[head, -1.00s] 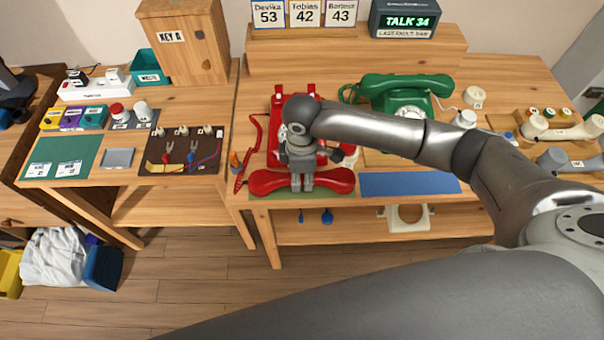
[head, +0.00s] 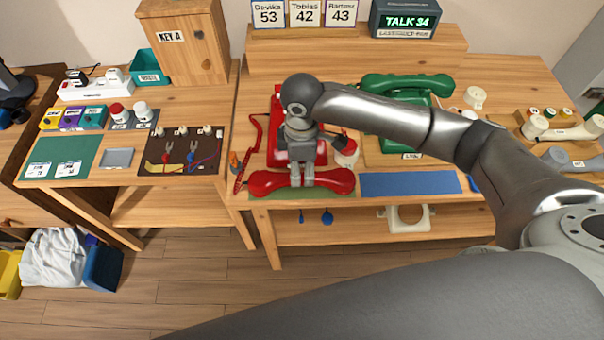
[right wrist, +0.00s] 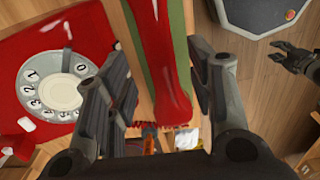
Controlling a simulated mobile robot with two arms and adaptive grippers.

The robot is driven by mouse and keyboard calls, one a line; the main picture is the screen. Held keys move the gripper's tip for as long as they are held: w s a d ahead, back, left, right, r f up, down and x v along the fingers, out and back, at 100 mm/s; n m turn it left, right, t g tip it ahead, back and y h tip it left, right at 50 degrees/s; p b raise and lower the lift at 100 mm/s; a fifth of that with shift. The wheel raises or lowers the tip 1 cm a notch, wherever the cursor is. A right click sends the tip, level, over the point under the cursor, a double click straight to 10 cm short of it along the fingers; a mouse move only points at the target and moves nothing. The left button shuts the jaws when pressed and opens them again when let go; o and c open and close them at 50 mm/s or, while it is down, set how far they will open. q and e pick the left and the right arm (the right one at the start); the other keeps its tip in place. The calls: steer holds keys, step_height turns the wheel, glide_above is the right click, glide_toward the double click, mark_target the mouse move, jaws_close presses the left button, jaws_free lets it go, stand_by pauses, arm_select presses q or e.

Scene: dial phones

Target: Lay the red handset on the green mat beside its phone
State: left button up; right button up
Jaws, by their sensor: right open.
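The red handset (head: 325,181) lies along the green mat (head: 312,195) at the table's front edge, in front of the red phone (head: 275,105). My right gripper (head: 302,184) points down over the handset's middle and is open. In the right wrist view the handset (right wrist: 165,60) shows between the two spread fingers, with the mat (right wrist: 150,50) under it and the red phone's dial at left. My right wrist hides part of the phone in the head view. A dark gripper, apparently my left one (right wrist: 290,56), shows at the right edge of the right wrist view; its jaw state is unclear.
A red coiled cord (head: 252,145) runs left of the phone. The blue mat (head: 410,184) to the right is bare. The green phone (head: 407,88) stands behind my right forearm.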

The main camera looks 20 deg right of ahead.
mark_target(302, 177)
step_height(302, 177, up, 8)
steer(key=shift+f, duration=0.25)
stand_by(1.1)
